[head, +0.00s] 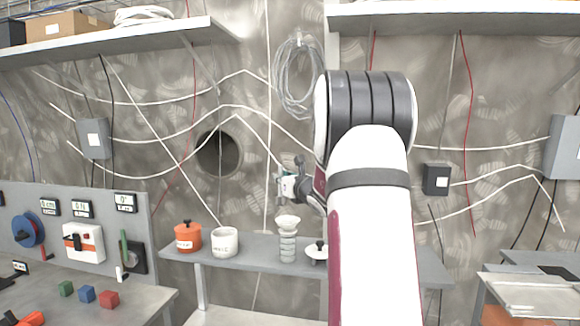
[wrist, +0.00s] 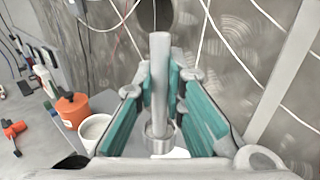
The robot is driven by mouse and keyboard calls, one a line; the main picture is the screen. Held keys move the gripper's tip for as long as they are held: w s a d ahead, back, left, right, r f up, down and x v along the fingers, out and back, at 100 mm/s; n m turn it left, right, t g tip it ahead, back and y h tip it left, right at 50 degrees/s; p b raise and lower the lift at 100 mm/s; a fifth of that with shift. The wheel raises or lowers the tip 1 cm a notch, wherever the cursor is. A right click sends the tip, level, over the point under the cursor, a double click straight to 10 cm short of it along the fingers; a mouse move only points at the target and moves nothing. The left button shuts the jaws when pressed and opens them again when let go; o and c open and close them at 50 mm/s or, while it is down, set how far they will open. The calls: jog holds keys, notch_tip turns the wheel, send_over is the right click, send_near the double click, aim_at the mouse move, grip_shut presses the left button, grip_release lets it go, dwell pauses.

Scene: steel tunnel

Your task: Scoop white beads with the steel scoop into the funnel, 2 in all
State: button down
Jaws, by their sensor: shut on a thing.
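My gripper (wrist: 160,92) has teal finger pads shut on the upright grey handle of the steel scoop (wrist: 159,70). The scoop's round cup (wrist: 159,139) shows below the fingers; its contents cannot be made out. In the head view my gripper (head: 287,187) is above the shelf, over the white funnel (head: 288,222) and apart from it. The funnel sits on a clear ribbed tube (head: 288,247). A white labelled tub (head: 224,243) stands left of it, and also shows in the wrist view (wrist: 95,131); it looks filled with white, but single beads are too small to see.
An orange lidded pot (head: 188,237) stands left of the tub on the shelf (head: 258,256). A white lid with a black knob (head: 316,253) lies right of the funnel, partly behind my arm. Coloured blocks (head: 87,294) lie on the left bench.

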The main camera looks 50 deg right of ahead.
jog(key=shift+s+r+n+h+b, duration=0.2)
jog(key=shift+s+r+n+b, duration=0.1)
jog(key=shift+r+n, duration=0.15)
jog(key=shift+s+r+n+h+b, duration=0.2)
jog(key=shift+r+n+b, duration=0.15)
jog(key=shift+r, duration=0.15)
jog(key=shift+a+f+n+t+y+b, duration=3.1)
jog(key=shift+n+b, duration=1.25)
jog(key=shift+n, duration=4.45)
jog(key=d+r+m+g+h+p, duration=0.3)
jog(key=d+r+m+p, duration=0.1)
jog(key=m, duration=0.5)
jog(key=d+r+m+g+h+p, duration=0.2)
jog(key=r+m+p, duration=0.4)
jog(key=m, duration=0.4)
jog(key=shift+s+d+r+m+g+h, duration=0.15)
jog(key=shift+d+r+m+g+h, duration=0.2)
jog(key=shift+d+g, duration=0.45)
jog(key=shift+d, duration=0.1)
